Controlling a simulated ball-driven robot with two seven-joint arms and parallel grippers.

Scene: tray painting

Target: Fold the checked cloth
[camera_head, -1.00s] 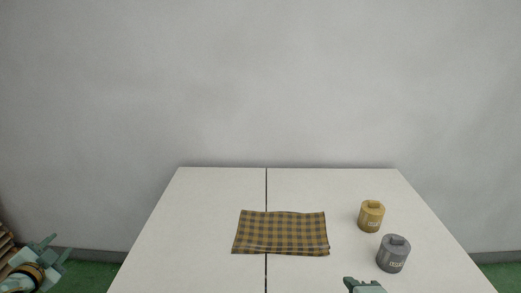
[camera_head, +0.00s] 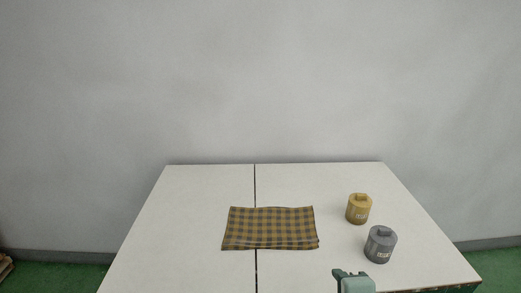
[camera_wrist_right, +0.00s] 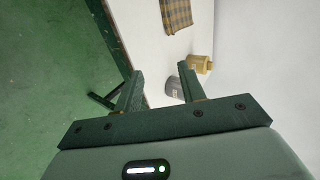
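The checked cloth (camera_head: 268,229), yellow-brown and dark, lies as a flat wide rectangle on the white table, across its dark seam. A second edge shows along its front right side, like more than one layer. Part of it also shows at the top of the right wrist view (camera_wrist_right: 176,13). My right gripper (camera_head: 350,273) is at the table's front edge in the head view, in front and to the right of the cloth, apart from it. In the right wrist view its fingers (camera_wrist_right: 160,88) are spread with nothing between them. My left gripper is out of view.
A yellow lidded canister (camera_head: 358,210) and a grey one (camera_head: 380,246) stand on the right of the table (camera_head: 190,215); both show in the right wrist view, yellow (camera_wrist_right: 201,64) and grey (camera_wrist_right: 173,87). The table left of and behind the cloth is clear.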

